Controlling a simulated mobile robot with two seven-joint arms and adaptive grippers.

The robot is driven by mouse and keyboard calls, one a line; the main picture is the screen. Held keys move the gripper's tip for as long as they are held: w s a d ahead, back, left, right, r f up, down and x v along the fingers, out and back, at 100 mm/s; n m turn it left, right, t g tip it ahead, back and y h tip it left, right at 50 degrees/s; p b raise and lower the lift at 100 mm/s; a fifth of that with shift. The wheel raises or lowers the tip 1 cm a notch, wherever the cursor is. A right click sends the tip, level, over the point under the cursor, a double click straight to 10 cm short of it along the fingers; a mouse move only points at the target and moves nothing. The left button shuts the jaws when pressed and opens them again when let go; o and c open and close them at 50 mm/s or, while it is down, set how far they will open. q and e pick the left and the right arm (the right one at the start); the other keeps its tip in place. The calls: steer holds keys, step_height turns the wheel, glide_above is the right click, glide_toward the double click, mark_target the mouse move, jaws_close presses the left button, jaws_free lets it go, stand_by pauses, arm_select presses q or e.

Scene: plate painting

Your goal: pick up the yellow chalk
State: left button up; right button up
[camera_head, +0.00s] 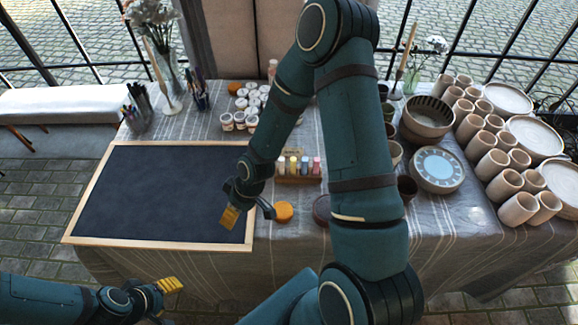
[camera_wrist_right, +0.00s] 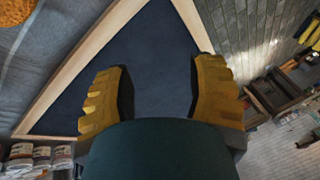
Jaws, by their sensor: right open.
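The yellow chalk (camera_head: 293,165) stands upright in a small wooden holder (camera_head: 298,180) right of the blackboard, between a pale chalk and a blue one. It is not visible in the right wrist view. My right gripper (camera_head: 248,212) is over the blackboard's right edge, to the left of and nearer than the holder, not touching the chalk. In the right wrist view its yellow fingers (camera_wrist_right: 155,88) are wide apart with nothing between them. My left gripper (camera_head: 168,286) is low at the left, in front of the table; its finger gap is unclear.
The wood-framed blackboard (camera_head: 150,195) covers the left of the table. A round orange object (camera_head: 283,211) lies in front of the holder. Paint jars (camera_head: 240,121) stand behind.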

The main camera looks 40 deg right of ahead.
steer(key=w+d+r+n+h+p, duration=0.1)
steer(key=w+d+r+n, duration=0.2)
steer(key=d, duration=0.3)
steer(key=w+d+r+n+h, duration=0.1)
steer(key=w+d+r+n, duration=0.2)
steer(key=d, duration=0.4)
step_height(320, 180, up, 6)
steer(key=n+g+h, duration=0.2)
steer(key=n, duration=0.2)
glide_above(293, 159)
step_height(293, 159, down, 13)
steer(key=shift+b, duration=0.4)
jaws_close()
